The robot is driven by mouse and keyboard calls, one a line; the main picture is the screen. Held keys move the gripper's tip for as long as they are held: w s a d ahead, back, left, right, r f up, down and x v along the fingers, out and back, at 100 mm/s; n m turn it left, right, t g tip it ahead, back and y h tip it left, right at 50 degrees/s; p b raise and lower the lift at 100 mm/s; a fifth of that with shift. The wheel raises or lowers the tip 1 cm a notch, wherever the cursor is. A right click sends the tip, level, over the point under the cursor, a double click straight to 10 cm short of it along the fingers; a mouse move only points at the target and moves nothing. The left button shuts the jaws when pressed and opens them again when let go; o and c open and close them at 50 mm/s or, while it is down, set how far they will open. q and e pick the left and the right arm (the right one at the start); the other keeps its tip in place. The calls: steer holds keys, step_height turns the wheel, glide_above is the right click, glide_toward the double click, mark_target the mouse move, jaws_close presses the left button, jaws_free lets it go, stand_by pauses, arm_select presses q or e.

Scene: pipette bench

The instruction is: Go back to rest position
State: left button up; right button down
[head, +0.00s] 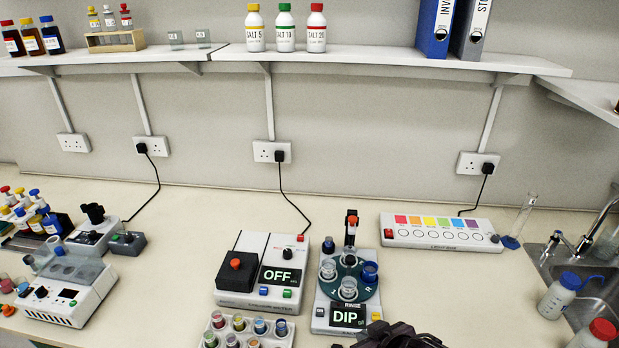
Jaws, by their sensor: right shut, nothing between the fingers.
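My right gripper (398,336) shows as a dark shape at the bottom edge, right of centre. It is shut and empty, just in front of the device whose screen reads DIP (347,317). Most of the right arm is below the picture. My left gripper is not in view.
A device reading OFF (230,297) stands left of the DIP unit, with a rack of coloured vials (278,341) in front. A colour-strip panel (440,233) lies behind. Wash bottles (556,297) and a sink (600,262) are at right. The bench (470,290) right of the DIP unit is clear.

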steer(key=s+d+m+g+h, duration=0.3)
steer(key=s+d+g, duration=0.35)
steer(key=s, duration=0.75)
step_height(320, 180, down, 36)
steer(key=s+d+b, duration=0.2)
steer(key=b, duration=0.5)
steer(key=s+d+f+b, duration=0.3)
steer(key=s+f+b, duration=0.2)
steer(key=s+f, duration=1.4)
step_height(320, 180, down, 4)
steer(key=shift+s+f+g, duration=0.2)
steer(key=shift+f+g, duration=0.05)
steer(key=shift+g, duration=0.1)
